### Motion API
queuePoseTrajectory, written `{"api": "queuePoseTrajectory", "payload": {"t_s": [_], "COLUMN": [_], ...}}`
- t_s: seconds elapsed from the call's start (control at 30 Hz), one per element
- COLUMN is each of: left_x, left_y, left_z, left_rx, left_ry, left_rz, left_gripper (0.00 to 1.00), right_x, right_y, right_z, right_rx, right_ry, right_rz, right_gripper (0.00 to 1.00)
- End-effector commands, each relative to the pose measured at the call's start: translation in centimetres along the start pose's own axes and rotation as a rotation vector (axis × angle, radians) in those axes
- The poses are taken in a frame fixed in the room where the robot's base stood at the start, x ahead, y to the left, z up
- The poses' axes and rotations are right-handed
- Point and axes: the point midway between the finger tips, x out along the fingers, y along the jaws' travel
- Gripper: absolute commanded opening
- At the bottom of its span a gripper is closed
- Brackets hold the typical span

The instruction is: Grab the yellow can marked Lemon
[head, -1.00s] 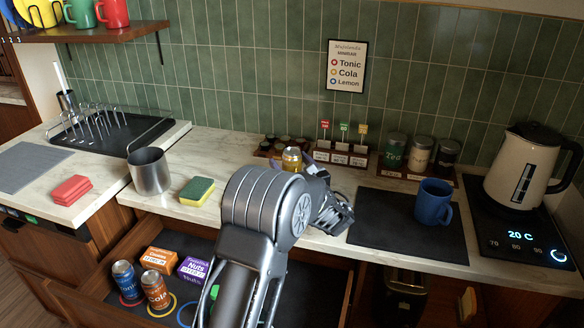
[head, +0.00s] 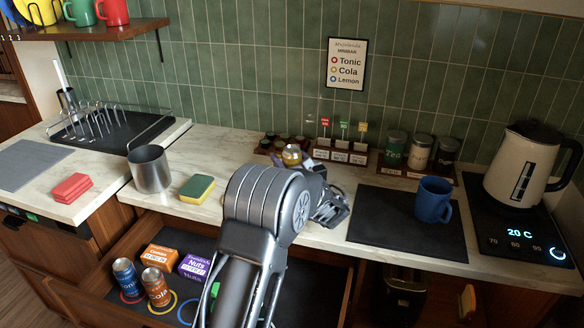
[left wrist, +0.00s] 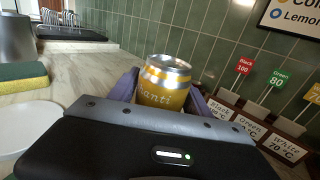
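The yellow can (head: 292,152) with a silver top stands at the back of the counter in the head view, its lower part hidden by my left gripper. In the left wrist view the can (left wrist: 165,90) is upright, with part of a word, "anti", readable; no "Lemon" marking shows. My left gripper (left wrist: 166,85) has its purple fingers on either side of the can, around it. The fingers look open; any contact is hard to make out. My right gripper is in neither view.
Behind the can is a dark rack of small items (head: 270,145). To its right stand labelled boxes (head: 340,154) with small signs. A sponge (head: 197,189) and a metal pot (head: 150,170) are left, a blue mug (head: 433,200) right. The open drawer below holds cans and boxes.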

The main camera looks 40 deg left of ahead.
Motion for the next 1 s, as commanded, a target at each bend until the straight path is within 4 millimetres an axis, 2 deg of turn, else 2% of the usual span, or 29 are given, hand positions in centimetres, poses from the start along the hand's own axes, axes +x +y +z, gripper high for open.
{"api": "queuePoseTrajectory", "payload": {"t_s": [0.07, 0.67, 1.0], "left_x": [0.00, 0.00, 0.01], "left_y": [0.00, -0.01, -0.02], "left_z": [0.00, 0.00, 0.22], "left_rx": [0.000, 0.000, -0.001], "left_ry": [0.000, 0.000, -0.002], "left_rz": [0.000, 0.000, 0.000], "left_gripper": [0.49, 0.00, 0.00], "right_x": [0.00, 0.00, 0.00], "right_y": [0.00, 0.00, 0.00], "right_z": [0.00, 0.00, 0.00], "right_rx": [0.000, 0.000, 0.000], "right_ry": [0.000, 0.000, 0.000], "right_rz": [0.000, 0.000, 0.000], "right_gripper": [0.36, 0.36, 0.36]}}
